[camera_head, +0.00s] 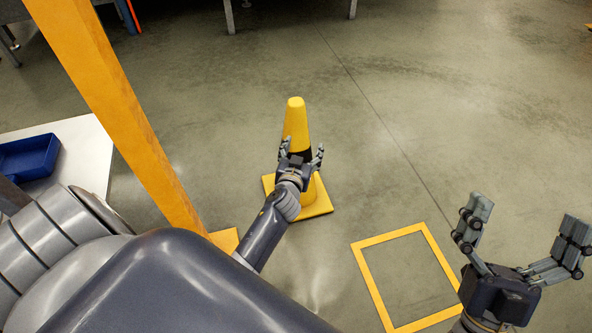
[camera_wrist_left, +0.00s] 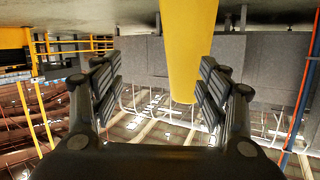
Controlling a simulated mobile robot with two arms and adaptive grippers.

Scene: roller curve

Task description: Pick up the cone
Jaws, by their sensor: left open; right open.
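My right gripper (camera_head: 526,222) is open and empty at the lower right.
A yellow square outline (camera_head: 391,237) lies on the floor right of the cone. A yellow post (camera_head: 118,100) rises at the left, close to my left arm. Behind it is a white table (camera_head: 92,152) with a blue bin (camera_head: 30,160). The floor behind the cone is clear.

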